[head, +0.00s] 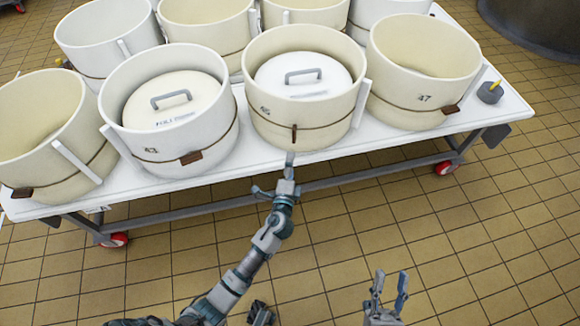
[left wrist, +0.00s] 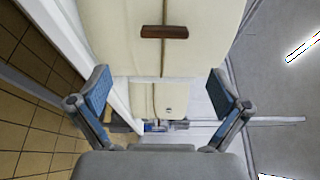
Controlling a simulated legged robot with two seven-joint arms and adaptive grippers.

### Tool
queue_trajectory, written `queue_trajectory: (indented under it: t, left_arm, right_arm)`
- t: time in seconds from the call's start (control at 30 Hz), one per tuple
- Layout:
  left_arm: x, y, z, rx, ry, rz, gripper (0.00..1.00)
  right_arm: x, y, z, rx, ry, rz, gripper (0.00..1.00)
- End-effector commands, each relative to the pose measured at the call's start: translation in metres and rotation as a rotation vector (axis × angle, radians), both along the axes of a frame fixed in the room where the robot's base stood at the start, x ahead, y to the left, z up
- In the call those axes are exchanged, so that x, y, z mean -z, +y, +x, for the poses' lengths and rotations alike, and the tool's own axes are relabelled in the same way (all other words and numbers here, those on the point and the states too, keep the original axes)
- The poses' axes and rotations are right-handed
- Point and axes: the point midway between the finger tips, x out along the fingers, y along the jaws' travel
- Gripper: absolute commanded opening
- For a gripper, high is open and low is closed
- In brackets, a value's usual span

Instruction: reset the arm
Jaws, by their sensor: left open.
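My left arm reaches up to the front edge of the white table. Its gripper (head: 284,178) is just in front of the cream vat (head: 330,127) with a lid in it. In the left wrist view this gripper (left wrist: 162,92) is open, its two blue-padded fingers wide apart with nothing held between them. A cream vat wall (left wrist: 110,35) with a brown tag (left wrist: 164,32) fills the view ahead; I cannot tell if the fingers touch it. My right gripper (head: 390,285) is low at the right, fingers pointing up, open and empty, over the floor.
Several vats stand in two rows on the white wheeled table (head: 366,146). A small grey object (head: 490,93) is at the table's right end. The tiled floor (head: 480,235) at the right is clear.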

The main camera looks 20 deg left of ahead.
Motion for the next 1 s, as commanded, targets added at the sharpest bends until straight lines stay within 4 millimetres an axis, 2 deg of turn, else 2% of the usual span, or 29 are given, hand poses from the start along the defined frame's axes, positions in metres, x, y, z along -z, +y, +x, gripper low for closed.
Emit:
queue_trajectory:
  t: [0.17, 0.67, 0.77, 0.87, 0.93, 1.0]
  left_arm:
    - [0.000, -0.003, -0.012, 0.000, 0.000, -0.001, 1.00]
    - [0.000, -0.003, -0.013, 0.000, 0.000, -0.001, 1.00]
    - [0.004, -0.008, -0.019, 0.029, 0.000, -0.038, 1.00]
    - [0.010, -0.030, -0.046, 0.148, -0.015, -0.209, 1.00]
    - [0.006, -0.055, -0.081, 0.284, -0.044, -0.427, 1.00]
    - [-0.012, -0.075, -0.122, 0.419, -0.092, -0.673, 1.00]
  right_arm:
    - [0.000, 0.000, 0.000, 0.000, 0.000, 0.000, 0.40]
    - [0.001, 0.000, 0.002, 0.001, 0.003, 0.000, 0.40]
    - [0.000, 0.000, 0.000, 0.001, 0.000, 0.001, 0.40]
    - [0.000, 0.000, 0.000, 0.001, 0.000, 0.001, 0.40]
    - [0.000, 0.000, 0.000, 0.000, 0.000, 0.000, 0.40]
    - [0.000, 0.000, 0.000, 0.000, 0.000, 0.000, 0.40]
